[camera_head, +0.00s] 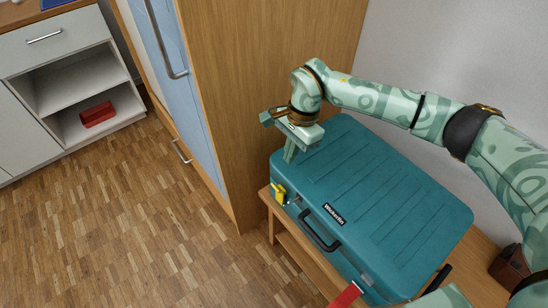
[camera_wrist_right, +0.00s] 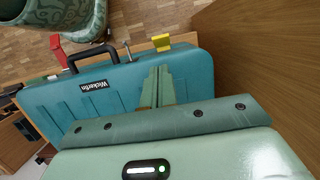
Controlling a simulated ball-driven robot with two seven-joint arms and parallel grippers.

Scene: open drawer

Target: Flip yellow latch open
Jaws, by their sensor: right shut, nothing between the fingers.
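The teal suitcase (camera_head: 372,208) lies flat on a wooden bench, its handle side toward the floor area. The yellow latch (camera_head: 279,193) is at the left end of that front side. It also shows at the top of the wrist view (camera_wrist_right: 161,40), projecting past the case edge. My right gripper (camera_head: 289,157) is above the lid's left corner, behind the yellow latch and apart from it. Its fingers are together and empty, and they point toward the latch side in the wrist view (camera_wrist_right: 158,72). I cannot make out my left gripper.
A black handle (camera_head: 320,232) and a red latch (camera_head: 346,297) are on the case's front side. A tall wooden cabinet (camera_head: 262,80) with a blue door stands close to the left. A red box (camera_head: 97,114) sits on a far shelf. The parquet floor in front is clear.

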